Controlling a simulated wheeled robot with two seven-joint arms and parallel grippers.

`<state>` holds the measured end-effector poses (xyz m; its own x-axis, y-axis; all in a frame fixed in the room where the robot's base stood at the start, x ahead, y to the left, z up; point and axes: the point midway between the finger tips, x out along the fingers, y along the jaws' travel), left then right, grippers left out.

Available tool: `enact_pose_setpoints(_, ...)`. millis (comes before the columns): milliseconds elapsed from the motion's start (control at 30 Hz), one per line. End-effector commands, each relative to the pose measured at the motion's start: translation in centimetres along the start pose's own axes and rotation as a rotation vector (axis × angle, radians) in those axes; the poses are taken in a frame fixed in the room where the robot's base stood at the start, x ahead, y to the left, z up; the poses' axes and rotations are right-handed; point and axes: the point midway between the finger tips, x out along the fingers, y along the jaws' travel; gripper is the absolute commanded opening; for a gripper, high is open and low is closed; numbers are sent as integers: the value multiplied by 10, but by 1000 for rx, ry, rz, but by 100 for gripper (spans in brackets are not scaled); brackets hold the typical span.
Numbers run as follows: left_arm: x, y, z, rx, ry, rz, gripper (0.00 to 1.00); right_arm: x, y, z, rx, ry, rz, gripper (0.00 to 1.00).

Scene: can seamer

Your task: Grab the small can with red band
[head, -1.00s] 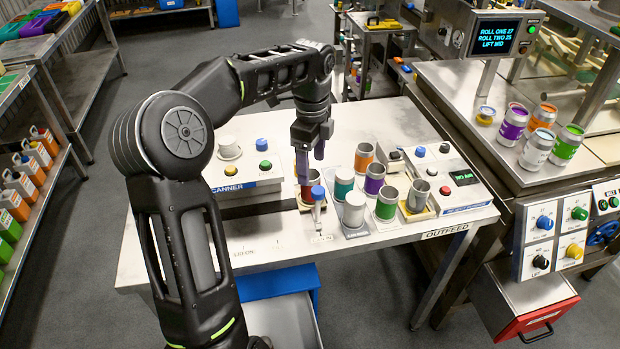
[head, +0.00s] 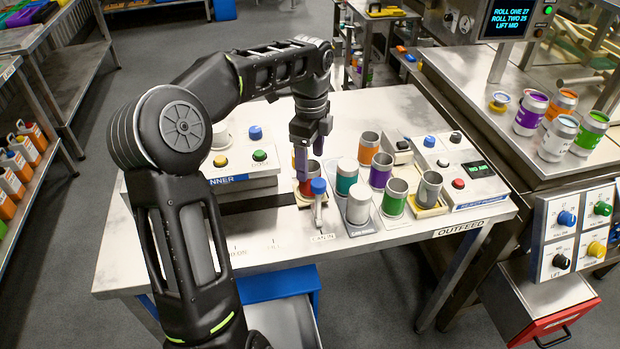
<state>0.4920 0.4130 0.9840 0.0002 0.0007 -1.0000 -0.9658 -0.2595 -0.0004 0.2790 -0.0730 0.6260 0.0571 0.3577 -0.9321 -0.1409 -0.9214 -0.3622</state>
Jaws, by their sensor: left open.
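The small can with red band (head: 314,173) stands on a small base at the near middle of the table, left of the other cans. Its open grey rim and part of its red side show; the rest is hidden behind a finger and a blue-topped post (head: 319,190). My left gripper (head: 302,165) points down with its purple-grey fingers at the can, one finger overlapping the can's left side. It is open, and I cannot tell whether it touches the can. My right gripper is not in view.
Close to the right stand a teal-banded can (head: 346,179), a white can (head: 358,207), and purple (head: 380,172), orange (head: 369,147) and green (head: 394,200) cans. A button box (head: 240,160) is at left. The table's front left is clear.

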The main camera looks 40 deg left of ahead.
Motion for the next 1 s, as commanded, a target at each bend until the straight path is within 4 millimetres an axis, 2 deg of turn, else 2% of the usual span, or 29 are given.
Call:
enact_pose_setpoints(200,21,1,0,1,1,2,73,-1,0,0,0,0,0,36)
enact_pose_setpoints(567,25,1,0,0,1,2,73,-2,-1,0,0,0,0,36)
enact_pose_setpoints(900,69,3,-1,-1,1,3,73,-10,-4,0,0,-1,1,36)
enact_pose_setpoints(1000,74,2,-1,0,1,0,73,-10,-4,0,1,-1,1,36)
